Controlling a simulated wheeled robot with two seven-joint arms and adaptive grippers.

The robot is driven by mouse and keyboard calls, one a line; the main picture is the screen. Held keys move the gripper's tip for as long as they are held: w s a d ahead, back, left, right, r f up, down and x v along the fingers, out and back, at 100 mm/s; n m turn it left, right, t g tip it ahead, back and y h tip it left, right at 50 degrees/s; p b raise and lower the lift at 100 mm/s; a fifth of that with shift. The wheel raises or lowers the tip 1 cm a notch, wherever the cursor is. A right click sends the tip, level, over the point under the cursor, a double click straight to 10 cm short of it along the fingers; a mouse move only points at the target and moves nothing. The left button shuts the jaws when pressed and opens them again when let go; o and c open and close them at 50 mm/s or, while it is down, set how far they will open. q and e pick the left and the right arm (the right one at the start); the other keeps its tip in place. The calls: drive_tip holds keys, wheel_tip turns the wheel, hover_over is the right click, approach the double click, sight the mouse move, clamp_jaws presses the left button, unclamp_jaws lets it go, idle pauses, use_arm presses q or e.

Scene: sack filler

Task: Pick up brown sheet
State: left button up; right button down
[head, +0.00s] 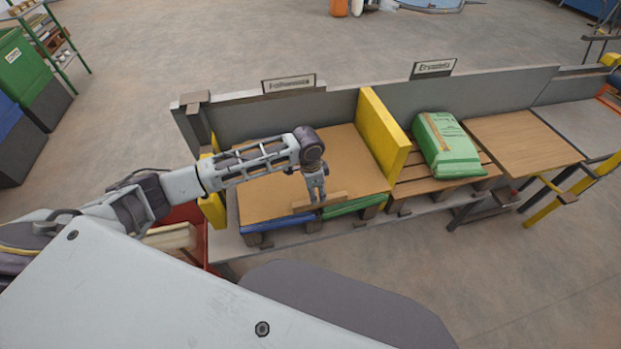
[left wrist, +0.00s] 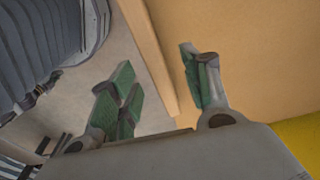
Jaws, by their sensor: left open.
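The brown sheet (head: 278,204) lies flat over a pallet-like stack between two yellow dividers. A raised light-brown strip (head: 333,199) stands at its front edge. My left gripper (head: 316,194) points down at this strip. In the left wrist view, the sheet (left wrist: 255,65) fills the right side, and the strip (left wrist: 155,50) runs along its edge. The fingers of my left gripper (left wrist: 156,68) are apart, one on each side of the strip. I cannot tell whether either finger touches it. My right gripper does not show.
Blue (head: 268,223) and green (head: 352,206) sacks show under the sheet's front edge. A yellow divider (head: 384,140) stands to its right, then a green sack (head: 446,145) on a pallet. A grey back wall (head: 480,98) carries signs.

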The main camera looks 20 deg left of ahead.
sight(318, 199)
use_arm(q)
drive_tip(key=shift+d+f, duration=0.25)
drive_tip(key=shift+f, duration=0.5)
drive_tip(key=f, duration=0.2)
drive_tip(key=shift+d+f, duration=0.25)
drive_tip(key=shift+f, duration=0.6)
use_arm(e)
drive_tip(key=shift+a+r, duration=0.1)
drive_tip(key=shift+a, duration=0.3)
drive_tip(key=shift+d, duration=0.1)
use_arm(q)
drive_tip(key=c, duration=0.6)
clamp_jaws()
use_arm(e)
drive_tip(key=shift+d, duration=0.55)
